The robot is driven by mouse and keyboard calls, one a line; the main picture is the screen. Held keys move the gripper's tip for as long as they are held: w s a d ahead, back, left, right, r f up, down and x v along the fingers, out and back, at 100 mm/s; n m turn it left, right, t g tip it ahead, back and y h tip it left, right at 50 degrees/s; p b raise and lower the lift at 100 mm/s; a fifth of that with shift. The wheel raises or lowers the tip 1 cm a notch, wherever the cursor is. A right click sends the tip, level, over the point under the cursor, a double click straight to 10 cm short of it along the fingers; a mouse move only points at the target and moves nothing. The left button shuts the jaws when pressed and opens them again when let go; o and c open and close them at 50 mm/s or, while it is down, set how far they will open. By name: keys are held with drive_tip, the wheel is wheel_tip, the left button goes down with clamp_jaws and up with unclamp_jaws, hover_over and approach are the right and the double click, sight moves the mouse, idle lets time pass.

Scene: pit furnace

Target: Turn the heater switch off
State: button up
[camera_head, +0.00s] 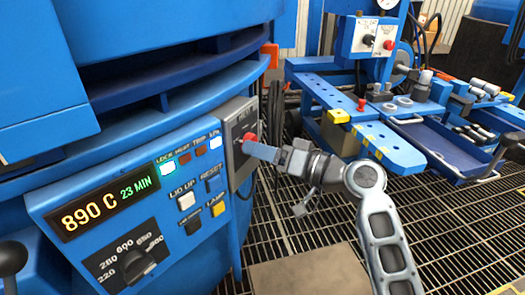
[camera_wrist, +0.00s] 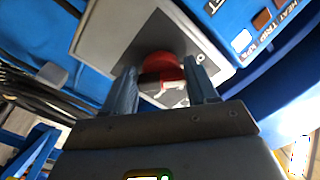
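The heater switch is a red knob (camera_head: 247,137) on a grey box (camera_head: 234,118) at the right end of the blue control panel. In the wrist view the red knob (camera_wrist: 166,66) sits on the grey plate, with a light mark beside it. My gripper (camera_head: 258,150) reaches the switch from the right in the head view. In the wrist view my gripper (camera_wrist: 162,78) has its two fingers apart, one on each side of the knob. I cannot tell whether either finger touches it. The fingers partly hide the switch plate.
The blue control panel (camera_head: 165,249) has a lit 890 C display (camera_head: 92,214), a dial (camera_head: 138,262), and several buttons and lamps close to my gripper. A blue workbench (camera_head: 385,145) stands to the right. Grated floor (camera_head: 290,225) lies below. Dark cables (camera_wrist: 50,92) show at left in the wrist view.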

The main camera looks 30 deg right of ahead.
drive_tip(key=o, duration=0.4)
drive_tip(key=p+v, duration=0.1)
drive_tip(key=v, duration=0.6)
drive_tip(key=shift+s+d+p, duration=0.2)
drive_tip(key=shift+s+p, duration=0.1)
drive_tip(key=shift+s, duration=0.05)
